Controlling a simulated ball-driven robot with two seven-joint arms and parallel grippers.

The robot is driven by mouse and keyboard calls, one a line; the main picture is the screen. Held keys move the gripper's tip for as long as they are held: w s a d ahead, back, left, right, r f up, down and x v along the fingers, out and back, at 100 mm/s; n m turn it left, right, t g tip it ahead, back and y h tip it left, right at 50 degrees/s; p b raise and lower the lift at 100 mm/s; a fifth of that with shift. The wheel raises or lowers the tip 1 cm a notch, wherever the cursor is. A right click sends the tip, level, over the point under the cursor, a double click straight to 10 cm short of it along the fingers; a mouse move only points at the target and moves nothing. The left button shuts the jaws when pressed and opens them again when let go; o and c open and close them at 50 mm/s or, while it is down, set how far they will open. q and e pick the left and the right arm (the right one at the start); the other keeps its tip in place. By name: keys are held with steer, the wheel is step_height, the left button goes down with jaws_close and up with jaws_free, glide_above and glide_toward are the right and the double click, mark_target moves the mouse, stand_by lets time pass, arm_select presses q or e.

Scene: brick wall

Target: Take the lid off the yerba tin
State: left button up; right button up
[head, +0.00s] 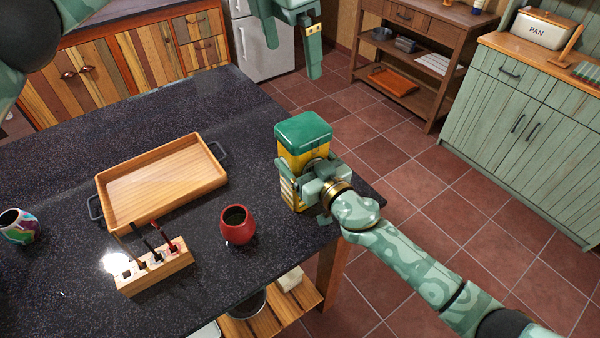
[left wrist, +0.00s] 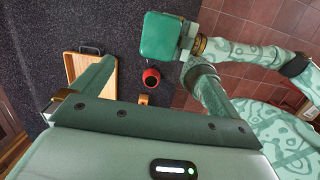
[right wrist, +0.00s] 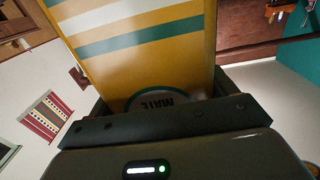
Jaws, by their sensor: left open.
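The yerba tin (head: 290,165) is yellow with green and white stripes and stands upright by the right edge of the dark counter. Its green lid (head: 303,131) is on top; the left wrist view shows the lid (left wrist: 160,38) from above. My right gripper (head: 318,182) is shut on the tin's body from the right, below the lid. In the right wrist view the tin (right wrist: 140,50) fills the space between the fingers, its "MATE" label partly hidden. My left gripper (head: 293,60) is open and empty, up and behind the tin, apart from the lid.
A red mate cup (head: 238,230) stands left of the tin. A wooden tray (head: 160,183) with dark handles, a wooden holder (head: 155,272) with several thin items, and a colourful cup (head: 18,228) are farther left. The counter (head: 80,130) behind the tray is clear.

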arm_select(q)
steer(key=s+d+f+n+g+h, duration=0.1)
steer(key=s+d+f+n+h, duration=0.25)
steer(key=d+f+n, duration=0.45)
steer(key=n+t+h, duration=0.8)
steer(key=n+t, duration=0.2)
steer(key=n, duration=1.8)
glide_toward(303, 128)
steer(key=x, duration=0.7)
steer(key=f+x, duration=0.1)
steer(key=x, duration=0.2)
steer(key=shift+w, duration=0.25)
